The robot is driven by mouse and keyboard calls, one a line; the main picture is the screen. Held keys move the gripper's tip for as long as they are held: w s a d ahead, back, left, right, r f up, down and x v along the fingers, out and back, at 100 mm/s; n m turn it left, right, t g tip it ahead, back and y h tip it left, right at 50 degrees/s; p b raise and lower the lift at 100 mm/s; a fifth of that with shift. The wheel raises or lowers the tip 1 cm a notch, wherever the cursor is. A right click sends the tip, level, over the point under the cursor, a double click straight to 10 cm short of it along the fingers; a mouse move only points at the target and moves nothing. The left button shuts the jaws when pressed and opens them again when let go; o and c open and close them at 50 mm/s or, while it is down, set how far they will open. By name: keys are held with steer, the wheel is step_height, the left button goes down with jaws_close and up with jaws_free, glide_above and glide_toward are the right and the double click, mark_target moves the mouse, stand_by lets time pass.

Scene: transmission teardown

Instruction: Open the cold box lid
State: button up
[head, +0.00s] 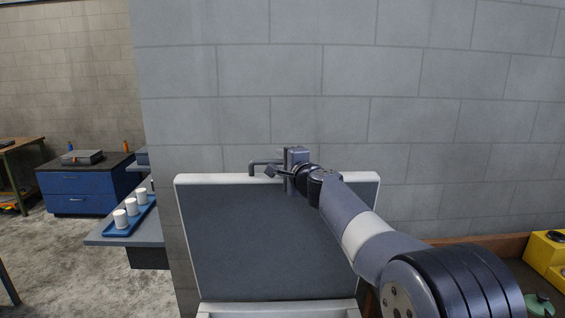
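The cold box lid (270,240) stands raised and nearly upright in the middle of the head view. Its dark inner face, framed by a pale rim, is turned toward me.
A grey block wall (350,75) rises close behind the lid. At left, a blue tray (129,217) with white cups sits on a grey shelf, and a blue cabinet (85,187) stands farther back.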

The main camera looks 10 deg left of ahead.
steer(key=shift+c, duration=0.6)
jaws_close()
steer(key=shift+f, duration=0.1)
steer(key=shift+s+f+b, duration=0.15)
steer(key=shift+s+b, duration=0.1)
steer(key=shift+b, duration=0.35)
steer(key=shift+s+d+f+b, duration=0.15)
steer(key=shift+s+b, duration=0.4)
steer(key=shift+b, duration=0.55)
steer(key=s+d+t+y+b, duration=0.1)
steer(key=s+d+b, duration=0.1)
steer(key=s+b, duration=0.5)
steer(key=b, duration=0.4)
steer(key=shift+f+n, duration=0.4)
